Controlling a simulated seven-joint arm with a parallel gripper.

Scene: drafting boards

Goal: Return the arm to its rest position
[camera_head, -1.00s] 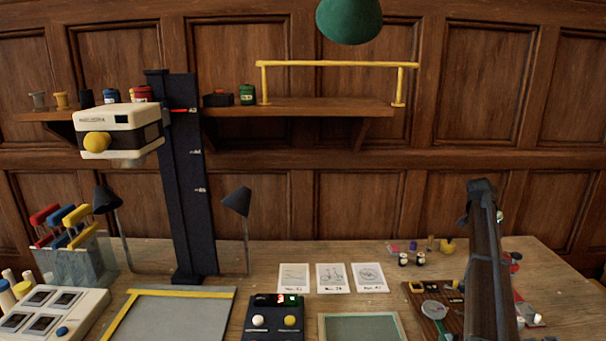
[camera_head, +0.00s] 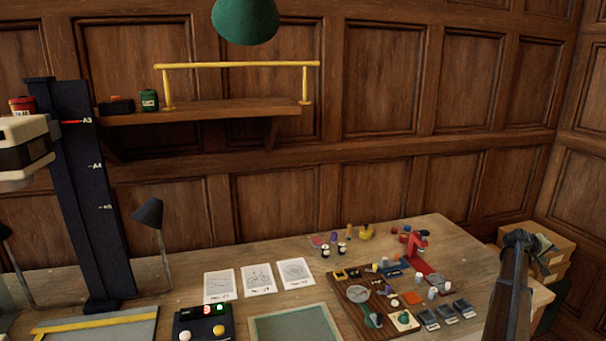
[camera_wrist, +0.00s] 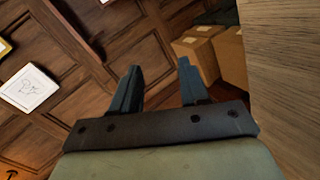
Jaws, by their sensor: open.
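My gripper (camera_wrist: 158,68) shows in the wrist view with its two dark fingers apart and nothing between them. The panelled wall (camera_wrist: 100,90) and floor area lie beyond the fingers. In the head view my dark arm rises at the right edge of the workbench (camera_head: 200,285), in front of the boxes.
Cardboard boxes (camera_head: 557,262) stand right of the bench; they also show beyond the fingers (camera_wrist: 197,50). A wooden surface (camera_wrist: 285,75) fills the wrist view's right side. A brown board (camera_head: 345,292), small jars and a red stand (camera_head: 420,255) crowd the bench's right part.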

